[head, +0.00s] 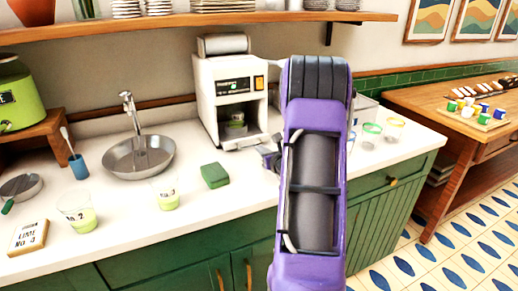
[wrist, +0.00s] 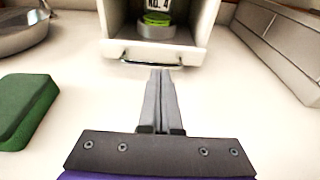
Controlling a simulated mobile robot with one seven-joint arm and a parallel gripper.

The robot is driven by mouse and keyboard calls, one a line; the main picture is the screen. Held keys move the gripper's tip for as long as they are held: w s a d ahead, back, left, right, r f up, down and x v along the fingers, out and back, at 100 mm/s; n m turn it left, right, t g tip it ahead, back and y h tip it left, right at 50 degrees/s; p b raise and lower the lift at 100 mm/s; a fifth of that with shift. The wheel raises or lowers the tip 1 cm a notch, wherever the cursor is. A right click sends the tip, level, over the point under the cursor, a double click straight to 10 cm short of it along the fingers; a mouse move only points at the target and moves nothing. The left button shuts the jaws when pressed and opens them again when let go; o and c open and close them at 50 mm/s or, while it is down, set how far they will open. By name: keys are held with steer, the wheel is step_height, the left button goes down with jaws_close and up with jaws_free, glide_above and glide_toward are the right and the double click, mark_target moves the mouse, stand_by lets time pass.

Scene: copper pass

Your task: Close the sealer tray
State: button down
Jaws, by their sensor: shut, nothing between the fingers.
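The cup sealer (head: 228,90) is a white machine on the counter in the head view. Its tray (head: 246,143) sits low at the front opening and appears to stick out a little. In the wrist view the tray (wrist: 118,50) shows with a thin metal handle bar (wrist: 135,64) along its front. A cup marked No. 4 (wrist: 157,17), with green in it, sits in a grey ring on the tray. My gripper (wrist: 159,74) is shut and empty, its fingertips just in front of the handle; whether they touch I cannot tell. In the head view my gripper (head: 268,152) is partly hidden by my arm.
A green sponge (head: 214,175) lies on the counter, left of my gripper. A steel basin (head: 138,155) and cups with green liquid (head: 77,212) stand farther left. A grey-white box (wrist: 280,45) is at right in the wrist view. A wooden shelf (head: 180,22) runs above the sealer.

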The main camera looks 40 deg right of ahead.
mark_target(255, 145)
steer(key=shift+x, duration=1.05)
steer(key=shift+w+f+b, duration=0.1)
steer(key=shift+w+b, duration=0.2)
steer(key=shift+w, duration=0.05)
steer(key=shift+r+b+x, duration=0.25)
steer(key=shift+b+x, duration=0.3)
steer(key=shift+x, duration=0.55)
steer(key=shift+w+r, duration=0.15)
steer(key=shift+r, duration=0.2)
